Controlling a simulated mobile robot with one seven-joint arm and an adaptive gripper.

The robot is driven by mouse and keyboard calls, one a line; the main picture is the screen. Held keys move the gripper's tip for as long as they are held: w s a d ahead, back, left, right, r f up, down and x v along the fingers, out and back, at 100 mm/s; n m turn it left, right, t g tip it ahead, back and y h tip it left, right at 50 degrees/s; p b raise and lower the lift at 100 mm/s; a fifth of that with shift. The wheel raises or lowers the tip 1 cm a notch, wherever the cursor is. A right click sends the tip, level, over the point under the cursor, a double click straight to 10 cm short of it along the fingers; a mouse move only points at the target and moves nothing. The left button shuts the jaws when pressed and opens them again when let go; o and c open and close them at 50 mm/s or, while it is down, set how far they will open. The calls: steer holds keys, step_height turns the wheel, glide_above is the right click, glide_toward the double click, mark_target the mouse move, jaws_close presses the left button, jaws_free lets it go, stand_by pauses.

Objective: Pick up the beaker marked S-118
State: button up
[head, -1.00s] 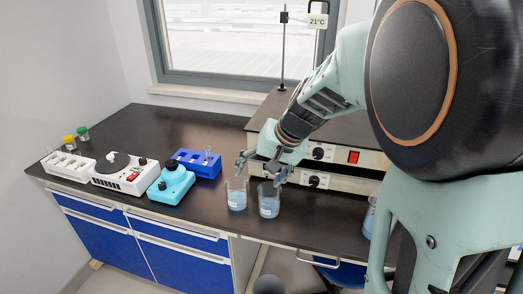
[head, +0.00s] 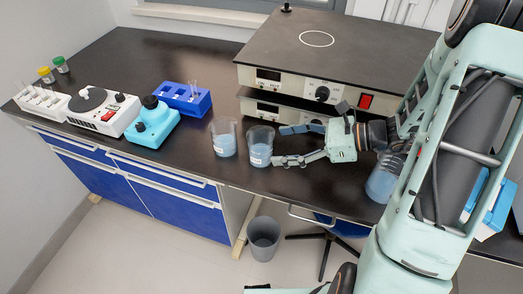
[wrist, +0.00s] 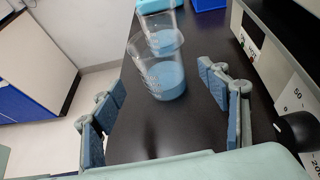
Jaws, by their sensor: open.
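Two clear beakers with blue liquid stand upright on the dark bench: a left beaker (head: 223,146) and a right beaker (head: 260,153). Both carry small white labels that I cannot read, so I cannot tell which is S-118. My gripper (head: 283,146) is open and level, just right of the right beaker, with its fingers pointing left at it. In the wrist view, the nearer beaker (wrist: 166,84) stands ahead in the gap between my open fingers (wrist: 160,86). The farther beaker (wrist: 160,33) shows behind it. Neither is held.
Stacked hotplate units (head: 315,60) stand close behind the gripper. A glass vessel with blue liquid (head: 381,184) stands near my arm. A blue rack (head: 183,99), a cyan device (head: 152,124) and a white stirrer (head: 103,112) are to the left. The bench's front edge is near.

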mark_target(259, 147)
steer(key=x, duration=0.7)
steer(key=shift+w+a+f+b, duration=0.15)
steer(key=shift+a+f+b, duration=0.1)
steer(key=shift+b, duration=0.1)
steer(key=shift+c, duration=0.4)
steer(key=c, duration=1.3)
steer(key=shift+r, duration=0.2)
